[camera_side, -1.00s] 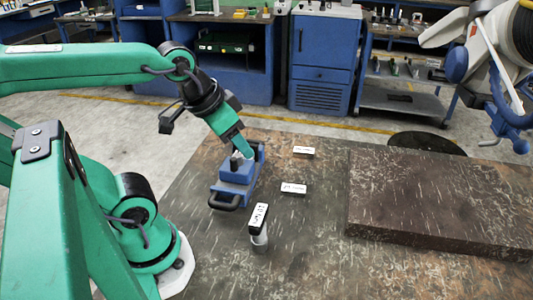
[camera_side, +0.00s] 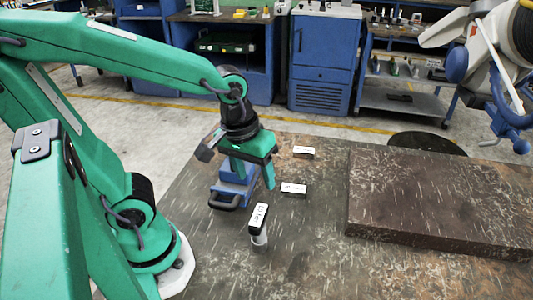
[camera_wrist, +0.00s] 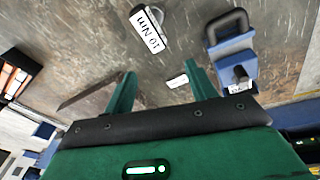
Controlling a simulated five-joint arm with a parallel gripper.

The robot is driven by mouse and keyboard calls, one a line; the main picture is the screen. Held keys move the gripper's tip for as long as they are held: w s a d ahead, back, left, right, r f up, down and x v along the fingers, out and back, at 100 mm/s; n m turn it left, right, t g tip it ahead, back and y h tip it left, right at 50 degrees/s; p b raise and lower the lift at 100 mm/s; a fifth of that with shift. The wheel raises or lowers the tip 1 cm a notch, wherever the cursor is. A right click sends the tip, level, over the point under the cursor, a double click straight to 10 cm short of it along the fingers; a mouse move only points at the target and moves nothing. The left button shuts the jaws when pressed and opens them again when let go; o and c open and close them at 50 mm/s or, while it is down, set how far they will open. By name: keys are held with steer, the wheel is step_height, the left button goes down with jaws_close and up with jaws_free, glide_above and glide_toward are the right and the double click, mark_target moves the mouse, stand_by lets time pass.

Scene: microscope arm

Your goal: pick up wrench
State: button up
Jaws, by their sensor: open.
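A short upright tool with a black-and-white labelled top and a silver lower part (camera_side: 259,227) stands on the worn table. My gripper (camera_side: 253,182) is open and empty, pointing down above the table, behind the labelled tool in the side view. In the wrist view the two green fingers (camera_wrist: 159,68) are spread apart, and the tool lies beyond their tips, apart from them.
A blue device with a dark handle (camera_side: 224,194) stands close to my gripper, partly hidden by a finger; it also shows in the wrist view (camera_wrist: 235,48). Two small white-labelled blocks (camera_side: 294,188) (camera_side: 304,151) lie nearby. A thick dark slab (camera_side: 440,205) is at right. The front table is clear.

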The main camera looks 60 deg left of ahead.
mark_target(259, 214)
steer(key=f+n, duration=0.1)
steer(key=d+f+n+g, duration=0.1)
steer(key=f, duration=0.1)
steer(key=d+f+n+g, duration=0.1)
steer(key=shift+s+d+f+n, duration=0.15)
steer(key=shift+d+f+n, duration=0.1)
steer(key=shift+n, duration=0.05)
steer(key=shift+f, duration=0.1)
steer(key=shift+f, duration=1.2)
steer(key=shift+s+d+f, duration=0.1)
steer(key=shift+s+f, duration=0.05)
steer(key=shift+f, duration=2.45)
jaws_close()
